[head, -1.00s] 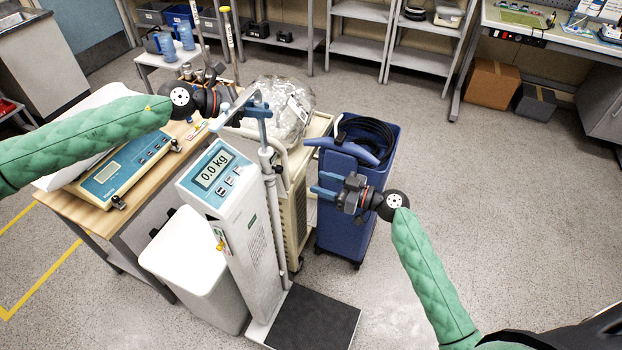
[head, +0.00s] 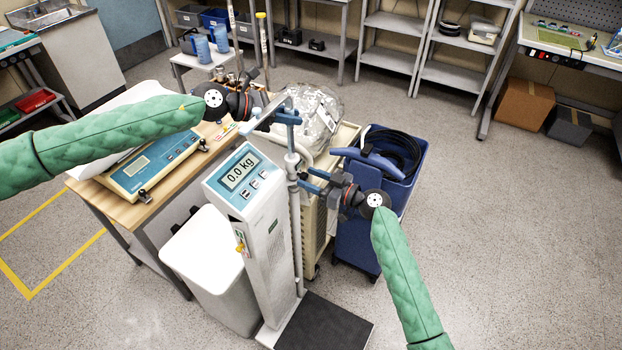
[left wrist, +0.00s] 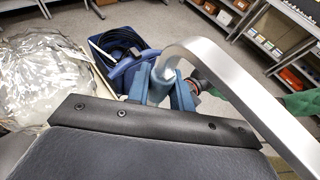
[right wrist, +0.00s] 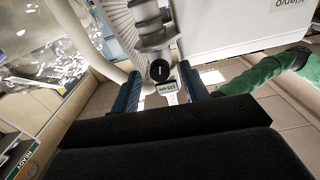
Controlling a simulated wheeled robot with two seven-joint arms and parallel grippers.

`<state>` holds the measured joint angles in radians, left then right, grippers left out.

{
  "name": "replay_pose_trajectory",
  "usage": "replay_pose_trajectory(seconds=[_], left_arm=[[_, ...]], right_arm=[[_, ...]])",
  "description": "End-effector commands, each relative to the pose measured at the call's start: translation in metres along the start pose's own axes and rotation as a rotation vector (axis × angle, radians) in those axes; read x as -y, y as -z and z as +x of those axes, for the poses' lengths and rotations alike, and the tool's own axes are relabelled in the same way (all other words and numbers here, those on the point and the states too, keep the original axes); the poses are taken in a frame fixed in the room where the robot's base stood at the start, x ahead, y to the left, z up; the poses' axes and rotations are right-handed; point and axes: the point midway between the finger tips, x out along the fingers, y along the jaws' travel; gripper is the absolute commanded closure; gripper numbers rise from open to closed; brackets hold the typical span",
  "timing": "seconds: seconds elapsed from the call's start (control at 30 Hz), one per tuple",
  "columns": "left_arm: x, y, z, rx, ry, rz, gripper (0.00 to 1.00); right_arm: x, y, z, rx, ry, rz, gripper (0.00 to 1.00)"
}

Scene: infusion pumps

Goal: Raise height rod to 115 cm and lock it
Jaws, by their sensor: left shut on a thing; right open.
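The height rod (head: 299,240) stands upright on the column of the scale (head: 262,235), whose display reads 0.0 kg. A bent silver arm (left wrist: 235,65) is at its top. My left gripper (head: 287,117) is shut on the upper part of the rod; the left wrist view shows a grey-blue cylinder (left wrist: 158,88) between its fingers. My right gripper (head: 308,180) is open at the rod, just below the collar. In the right wrist view a clamp with a round black-faced knob (right wrist: 159,70) lies between its fingers, apparently untouched. A small label (right wrist: 168,88) reading 115 cm shows below it.
A blue bin (head: 365,235) with black hose and a beige cart (head: 313,222) stand right behind the scale. A white bin (head: 208,265) and a wooden table (head: 135,212) are to its left. The floor at right is clear.

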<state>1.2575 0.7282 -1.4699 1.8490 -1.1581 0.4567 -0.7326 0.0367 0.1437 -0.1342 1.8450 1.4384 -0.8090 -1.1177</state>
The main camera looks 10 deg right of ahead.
Motion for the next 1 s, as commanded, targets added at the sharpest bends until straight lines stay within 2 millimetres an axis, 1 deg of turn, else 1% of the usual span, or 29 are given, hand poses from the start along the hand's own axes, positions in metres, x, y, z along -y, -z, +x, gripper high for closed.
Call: replay_pose_trajectory(seconds=[0.1, 0.33, 0.4, 0.47, 0.5, 0.57, 0.77, 1.0], left_arm=[[-0.0007, -0.0011, -0.0003, 0.001, -0.001, 0.001, 1.0], [-0.0007, -0.0011, -0.0003, 0.001, -0.002, 0.001, 1.0], [-0.0007, -0.0011, -0.0003, 0.001, -0.002, 0.001, 1.0], [-0.0008, -0.0011, -0.0004, 0.001, -0.002, 0.001, 1.0], [-0.0008, -0.0011, -0.0004, 0.001, -0.002, 0.001, 1.0], [-0.0008, -0.0011, -0.0004, 0.001, -0.002, 0.001, 1.0], [-0.0008, -0.0012, -0.0004, 0.001, -0.002, 0.001, 1.0], [-0.0009, -0.0011, -0.0005, 0.001, -0.002, 0.001, 1.0]], right_arm=[[0.0002, 0.0, 0.0032, 0.0, 0.0, 0.001, 0.55], [0.0002, -0.0003, 0.0033, 0.001, 0.0, 0.001, 0.55], [0.0002, -0.0003, 0.0033, 0.001, 0.0, 0.001, 0.69], [0.0002, -0.0003, 0.0032, 0.001, 0.0, 0.001, 0.81], [0.0002, -0.0003, 0.0032, 0.001, 0.0, 0.001, 0.88], [0.0002, -0.0003, 0.0032, 0.001, 0.0, 0.001, 1.0], [0.0001, -0.0004, 0.0031, 0.001, 0.0, 0.008, 1.0], [0.0, -0.0007, 0.0029, 0.003, 0.001, 0.088, 1.0]])
